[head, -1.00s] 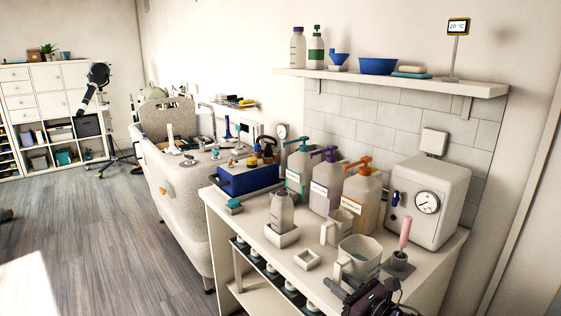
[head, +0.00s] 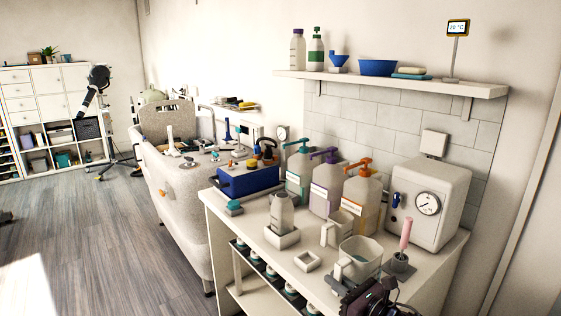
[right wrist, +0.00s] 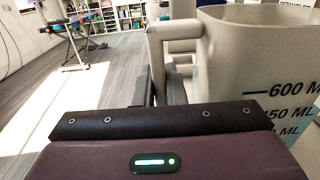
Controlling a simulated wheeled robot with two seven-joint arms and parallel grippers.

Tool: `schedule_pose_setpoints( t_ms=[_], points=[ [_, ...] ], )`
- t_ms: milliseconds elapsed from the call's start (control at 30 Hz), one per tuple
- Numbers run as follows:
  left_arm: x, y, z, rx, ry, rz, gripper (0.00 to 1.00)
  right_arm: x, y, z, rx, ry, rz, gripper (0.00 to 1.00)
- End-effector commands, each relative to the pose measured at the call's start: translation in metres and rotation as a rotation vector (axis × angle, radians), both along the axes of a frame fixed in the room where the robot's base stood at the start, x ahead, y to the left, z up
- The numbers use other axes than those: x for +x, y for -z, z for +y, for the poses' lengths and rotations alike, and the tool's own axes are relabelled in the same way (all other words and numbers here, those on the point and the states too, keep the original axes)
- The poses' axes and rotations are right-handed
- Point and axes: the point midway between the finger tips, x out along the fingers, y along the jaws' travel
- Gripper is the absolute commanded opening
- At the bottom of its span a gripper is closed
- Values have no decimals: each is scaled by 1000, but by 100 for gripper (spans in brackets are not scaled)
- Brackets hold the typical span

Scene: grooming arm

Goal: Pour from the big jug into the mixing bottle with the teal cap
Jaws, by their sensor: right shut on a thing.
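The big jug (head: 361,258) is a pale measuring jug standing at the front right of the counter, with its handle toward the left. It also shows in the right wrist view (right wrist: 265,60), with dark ML marks. My right gripper (head: 337,286) is at the bottom of the head view, shut on the jug's handle (right wrist: 172,30). The mixing bottle (head: 281,212) stands upright and uncapped in a square white holder (head: 281,238). The teal cap (head: 234,206) lies apart, left of the bottle. My left gripper is not in view.
A smaller jug (head: 337,231) stands between the big jug and several pump bottles (head: 325,187). A small empty square holder (head: 307,261) lies in front. A pink-handled tool (head: 405,236) and a white dial box (head: 428,205) stand right. A blue box (head: 248,180) is at the left.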

Motion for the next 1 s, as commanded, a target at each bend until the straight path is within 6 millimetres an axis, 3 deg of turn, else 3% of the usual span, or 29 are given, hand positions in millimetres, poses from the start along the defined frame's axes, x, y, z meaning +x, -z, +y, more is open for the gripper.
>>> schedule_pose_setpoints(
  t_ms=[1000],
  points=[
    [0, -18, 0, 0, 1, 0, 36, 0, -40, 0, 0, 0, -4, 0]
  ],
)
